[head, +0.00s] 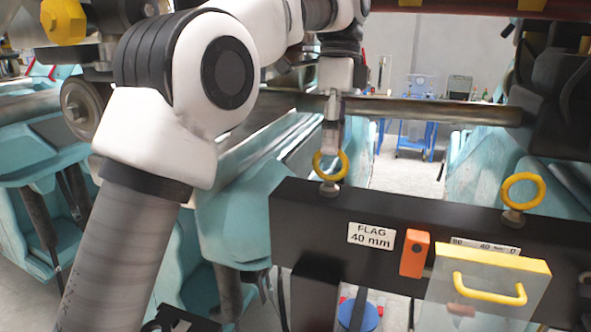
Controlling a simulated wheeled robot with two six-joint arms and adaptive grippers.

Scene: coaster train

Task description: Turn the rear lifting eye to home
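Two yellow ring-shaped lifting eyes stand on top of a black beam (450,215). The left eye (318,166) stands near the beam's left end, and the right eye (539,189) stands further right. The view does not show which is the rear one. My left gripper (333,140) points down, with its fingertips at the top of the left eye, overlapping its upper rim. The fingers show nearly edge-on, so I cannot tell whether they grip the ring or only stand before it. My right gripper is out of view.
The beam carries a "FLAG 40 mm" label (371,236), an orange block (414,253) and a clear cover with a yellow handle (489,291). A dark rail (440,111) crosses behind my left gripper. Teal coaster cars (233,214) stand behind on the left.

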